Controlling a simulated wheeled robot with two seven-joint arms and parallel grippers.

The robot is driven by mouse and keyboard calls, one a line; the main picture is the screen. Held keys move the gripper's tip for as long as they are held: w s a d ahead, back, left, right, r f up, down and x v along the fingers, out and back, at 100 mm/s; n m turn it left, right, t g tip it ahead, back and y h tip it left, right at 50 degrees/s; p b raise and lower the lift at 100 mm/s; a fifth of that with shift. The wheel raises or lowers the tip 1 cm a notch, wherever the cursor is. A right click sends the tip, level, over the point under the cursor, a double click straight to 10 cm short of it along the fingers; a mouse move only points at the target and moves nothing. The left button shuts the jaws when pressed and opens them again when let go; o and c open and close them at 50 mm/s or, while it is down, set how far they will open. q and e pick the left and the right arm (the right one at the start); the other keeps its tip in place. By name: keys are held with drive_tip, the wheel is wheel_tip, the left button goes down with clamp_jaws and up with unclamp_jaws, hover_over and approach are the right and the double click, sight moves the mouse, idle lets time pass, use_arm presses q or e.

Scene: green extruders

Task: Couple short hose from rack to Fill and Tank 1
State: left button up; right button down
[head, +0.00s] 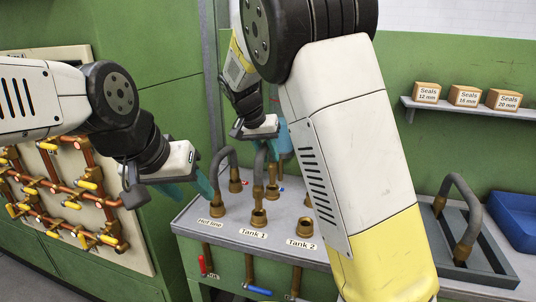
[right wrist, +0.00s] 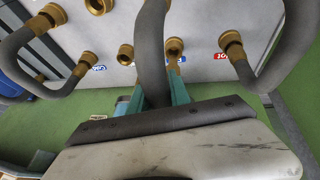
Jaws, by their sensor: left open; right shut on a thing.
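My right gripper (head: 278,137) is shut on a grey U-shaped hose (head: 259,163) with brass ends. One brass end shows just above the brass port behind the Tank 1 label (head: 253,233); I cannot tell whether they touch. The other end is farther back, and its seating is unclear. In the right wrist view the held hose (right wrist: 151,50) rises from between the teal fingers (right wrist: 160,98). My left gripper (head: 190,188) is open and empty at the bench's left edge. No Fill label is readable. Another grey hose (head: 460,190) stands in the tray-like rack (head: 480,262) at right.
A bent hose (head: 224,156) stands at the Hot line port, close left of the held hose. The Tank 2 port (head: 305,227) is open. A copper pipe panel (head: 70,190) is at left, a blue bin (head: 515,218) at right, and seal boxes (head: 465,96) on a shelf.

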drive_tip(key=shift+f, duration=2.05)
idle(0.5)
drive_tip(key=c, duration=1.1)
unclamp_jaws()
